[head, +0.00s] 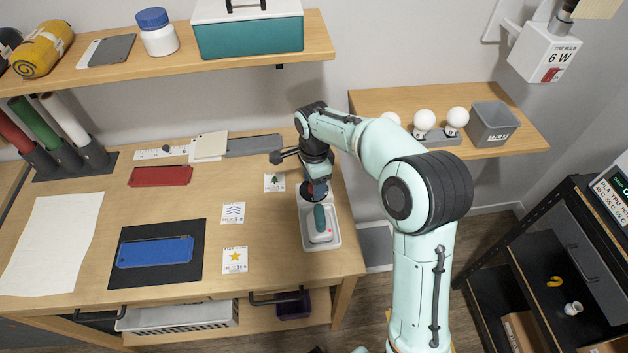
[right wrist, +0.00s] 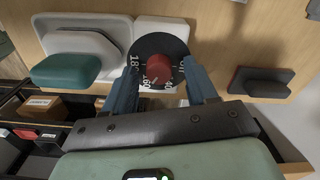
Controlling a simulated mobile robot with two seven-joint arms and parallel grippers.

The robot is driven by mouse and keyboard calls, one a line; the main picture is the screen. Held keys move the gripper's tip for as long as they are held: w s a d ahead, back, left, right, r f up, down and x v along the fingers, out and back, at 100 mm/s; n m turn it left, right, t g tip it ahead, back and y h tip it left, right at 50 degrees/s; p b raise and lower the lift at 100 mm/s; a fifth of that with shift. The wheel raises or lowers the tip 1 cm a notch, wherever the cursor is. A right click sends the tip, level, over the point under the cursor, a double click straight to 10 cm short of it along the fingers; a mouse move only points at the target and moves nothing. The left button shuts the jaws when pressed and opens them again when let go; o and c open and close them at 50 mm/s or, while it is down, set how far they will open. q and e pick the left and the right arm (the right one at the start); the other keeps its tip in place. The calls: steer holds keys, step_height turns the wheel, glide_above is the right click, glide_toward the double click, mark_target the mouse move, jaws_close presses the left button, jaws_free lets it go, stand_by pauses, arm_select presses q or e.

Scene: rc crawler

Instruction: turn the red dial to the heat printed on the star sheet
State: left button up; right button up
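The red dial (right wrist: 159,70) sits on a black disc with white numbers in the right wrist view. I can read 180 and 160 on the disc; other numbers are partly covered. My right gripper (right wrist: 161,88) is open, one finger on each side of the dial, with gaps visible between fingers and knob. In the head view my right gripper (head: 316,187) points down over the back end of the white iron stand (head: 333,239) and mostly hides the dial. The star sheet (head: 235,260) lies on the bench, left of the stand; its small print is too small to read surely. My left gripper is out of view.
A white iron with a teal handle (head: 320,219) rests on the stand beside the dial. The tree sheet (head: 274,183) and chevron sheet (head: 233,213) lie nearby. A blue plate (head: 155,252) lies on a black mat. A shelf with bulbs (head: 424,121) is at the right.

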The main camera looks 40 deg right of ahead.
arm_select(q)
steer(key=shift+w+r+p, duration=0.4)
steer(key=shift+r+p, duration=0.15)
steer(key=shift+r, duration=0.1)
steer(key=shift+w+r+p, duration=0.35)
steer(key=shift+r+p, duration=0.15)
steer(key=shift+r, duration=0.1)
arm_select(e)
step_height(320, 180, up, 13)
steer(key=shift+r, duration=0.2)
